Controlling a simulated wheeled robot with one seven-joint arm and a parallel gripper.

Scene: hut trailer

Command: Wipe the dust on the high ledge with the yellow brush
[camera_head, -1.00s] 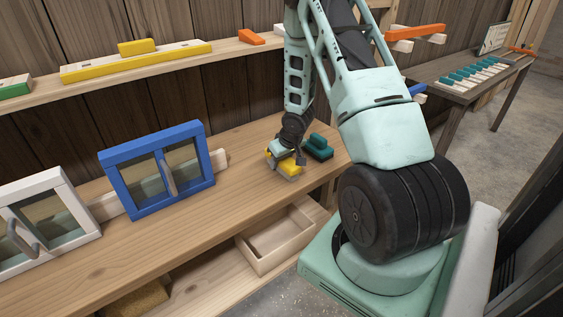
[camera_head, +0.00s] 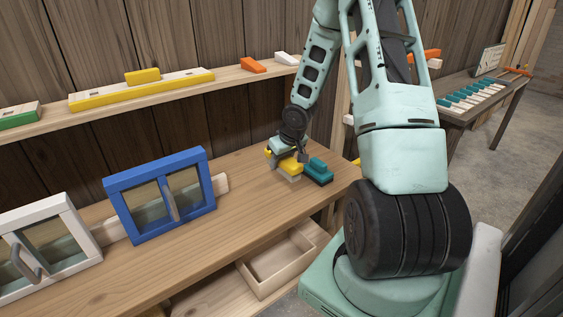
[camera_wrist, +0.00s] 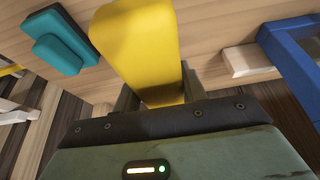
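The yellow brush (camera_head: 291,165) is in my gripper (camera_head: 287,155), just above the wooden bench and beside the teal brush (camera_head: 318,172). In the wrist view the yellow brush (camera_wrist: 138,45) sits between the two fingers of my gripper (camera_wrist: 158,98), which are shut on it. The teal brush (camera_wrist: 62,42) lies to its left there. The high ledge (camera_head: 215,88) runs along the plank wall, above and behind the bench. I cannot make out dust on it at this size.
A long yellow piece (camera_head: 142,90), an orange block (camera_head: 253,65), a white block (camera_head: 287,58) and a green piece (camera_head: 18,116) are on the ledge. A blue window frame (camera_head: 160,195) and a white one (camera_head: 42,250) stand on the bench (camera_head: 245,215).

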